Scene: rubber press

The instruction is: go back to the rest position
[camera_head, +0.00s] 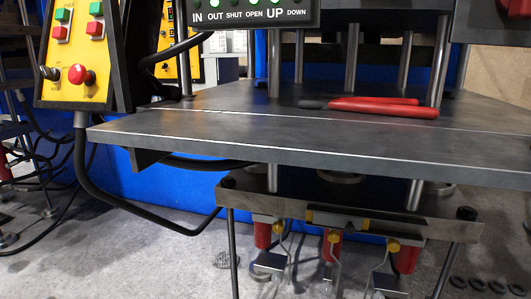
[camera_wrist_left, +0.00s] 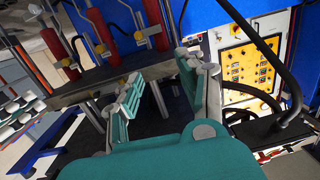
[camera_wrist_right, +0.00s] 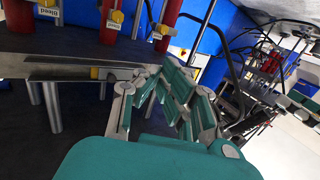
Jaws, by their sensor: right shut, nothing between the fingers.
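Neither gripper shows in the head view. In the left wrist view my left gripper (camera_wrist_left: 162,72) has its two green-padded fingers spread apart with nothing between them, below the dark press structure and its red cylinders. In the right wrist view my right gripper (camera_wrist_right: 163,84) has its fingers brought together at the tips and holds nothing. It is near a dark plate (camera_wrist_right: 60,53) with red cylinders (camera_wrist_right: 113,18) above it. I cannot tell how far either gripper is from the press.
The head view shows the press's grey table (camera_head: 270,135) with a red-handled tool (camera_head: 385,109) lying on it. A yellow control box (camera_head: 72,60) with buttons stands at the left. Grey floor (camera_head: 130,240) is free at lower left.

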